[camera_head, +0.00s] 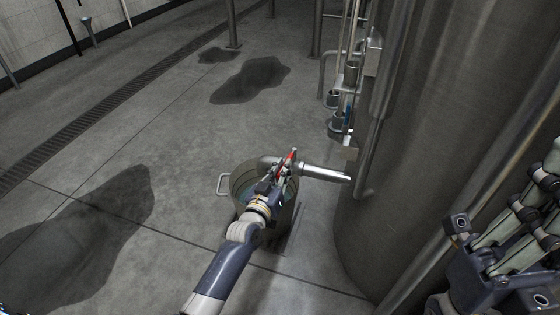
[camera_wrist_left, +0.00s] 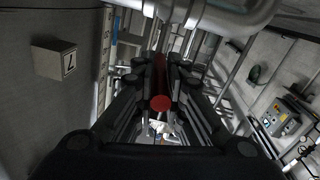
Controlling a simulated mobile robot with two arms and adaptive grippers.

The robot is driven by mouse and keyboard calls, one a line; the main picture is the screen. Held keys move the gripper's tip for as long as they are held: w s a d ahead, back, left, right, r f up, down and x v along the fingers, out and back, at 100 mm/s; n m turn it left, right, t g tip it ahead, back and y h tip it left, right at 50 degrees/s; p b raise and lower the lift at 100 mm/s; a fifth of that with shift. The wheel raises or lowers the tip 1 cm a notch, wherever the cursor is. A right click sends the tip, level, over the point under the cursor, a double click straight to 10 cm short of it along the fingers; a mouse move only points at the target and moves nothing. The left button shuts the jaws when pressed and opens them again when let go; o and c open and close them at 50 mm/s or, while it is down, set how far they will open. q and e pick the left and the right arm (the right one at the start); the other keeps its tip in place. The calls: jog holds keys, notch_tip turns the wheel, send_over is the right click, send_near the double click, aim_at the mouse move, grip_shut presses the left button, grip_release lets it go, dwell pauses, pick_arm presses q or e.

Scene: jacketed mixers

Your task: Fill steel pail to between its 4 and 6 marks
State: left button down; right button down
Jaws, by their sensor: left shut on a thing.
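The steel pail (camera_head: 238,188) stands on the floor under the tap at the tank's foot. Its side handle points left. A pale bluish surface shows inside it, partly hidden by my gripper. No level marks are readable. The steel tap pipe (camera_head: 325,173) runs from the tank to above the pail. My left gripper (camera_head: 284,168) is over the pail, shut on the red valve handle (camera_head: 291,157). In the left wrist view the red handle (camera_wrist_left: 160,88) lies between the fingers. My right gripper (camera_head: 500,255) is at the right edge, its fingertips cut off.
The large steel tank (camera_head: 440,120) fills the right side. A box-shaped tag (camera_wrist_left: 68,61) with a black character is on the wall surface in the left wrist view. Dark wet patches (camera_head: 250,80) and a drain grate (camera_head: 90,117) mark the floor. The floor left of the pail is clear.

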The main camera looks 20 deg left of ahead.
pick_arm(q)
jog(key=shift+w+d+r+n+y+p, duration=0.1)
jog(key=shift+d+r+n+y+p, duration=0.05)
jog(key=shift+r+n+y+p, duration=0.35)
jog(key=shift+d+f+p, duration=0.1)
jog(key=shift+f+p, duration=0.05)
jog(key=shift+p, duration=0.15)
jog(key=c, duration=1.6)
grip_release()
jog(key=shift+d+f, duration=0.15)
jog(key=shift+f, duration=0.05)
jog(key=shift+s, duration=0.25)
jog(key=s, duration=1.1)
jog(key=shift+s, duration=0.35)
